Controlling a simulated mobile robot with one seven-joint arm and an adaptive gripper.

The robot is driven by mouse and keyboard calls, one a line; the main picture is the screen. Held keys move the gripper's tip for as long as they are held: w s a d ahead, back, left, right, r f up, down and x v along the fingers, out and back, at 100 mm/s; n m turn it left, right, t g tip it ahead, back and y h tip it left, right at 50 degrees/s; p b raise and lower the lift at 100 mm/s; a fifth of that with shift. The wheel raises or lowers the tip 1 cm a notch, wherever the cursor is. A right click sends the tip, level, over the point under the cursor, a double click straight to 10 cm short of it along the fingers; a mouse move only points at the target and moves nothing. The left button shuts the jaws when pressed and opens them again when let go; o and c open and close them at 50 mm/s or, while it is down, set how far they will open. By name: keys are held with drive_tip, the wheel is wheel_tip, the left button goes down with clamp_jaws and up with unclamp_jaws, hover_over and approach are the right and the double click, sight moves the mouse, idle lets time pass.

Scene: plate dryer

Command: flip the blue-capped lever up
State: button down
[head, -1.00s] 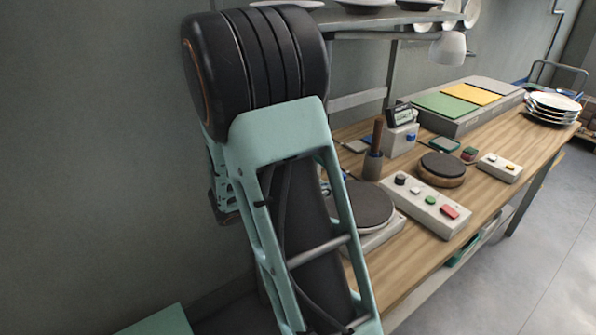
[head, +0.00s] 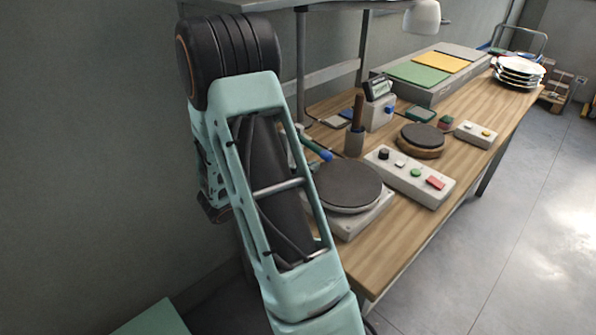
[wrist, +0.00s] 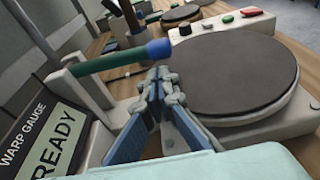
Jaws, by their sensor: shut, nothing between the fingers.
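The lever is a green rod with a blue cap (wrist: 158,48), lying nearly level in the wrist view and mounted at its left end on a pale bracket (wrist: 88,88). In the head view the blue cap (head: 326,155) shows just right of my arm. My gripper (wrist: 162,74) is shut and empty. Its fingertips appear just below the blue cap in the wrist view; I cannot tell whether they touch it. In the head view my arm hides the gripper. A gauge box with a display reading WARP GAUGE READY (wrist: 45,150) stands left of the bracket.
A round dark plate on a pale base (head: 345,185) sits close beside the lever. A button box (head: 410,175), a dark-handled tool in a holder (head: 356,130) and a small display unit (head: 379,105) stand farther along the wooden bench. A shelf post (head: 301,60) rises behind.

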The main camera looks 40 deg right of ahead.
drive_tip(key=shift+x, duration=0.85)
drive_tip(key=shift+r, duration=0.1)
